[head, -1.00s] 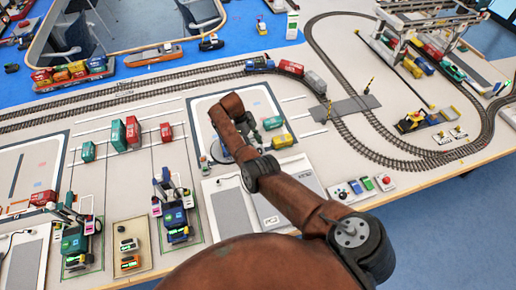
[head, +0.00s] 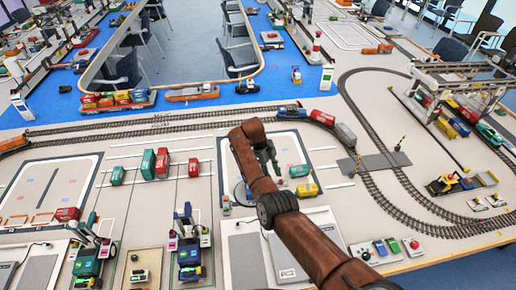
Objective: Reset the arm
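My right arm, rusty brown, reaches in from the lower right over the model table. Its dark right gripper (head: 268,163) hangs past the bent wrist, over the marked pad (head: 300,146) in the middle of the table. The gripper is small and partly hidden by my arm, so I cannot tell whether its fingers are open or shut, or whether it touches the table. A yellow toy vehicle (head: 307,190) and a small green one (head: 299,171) stand close to its right. My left gripper is not in view.
A grey panel (head: 250,262) lies under my forearm. Green and red containers (head: 162,162) and crane vehicles (head: 189,245) stand to the left. Train track loops right, below a grey gantry crane (head: 455,85). A button box (head: 382,250) sits near the front edge.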

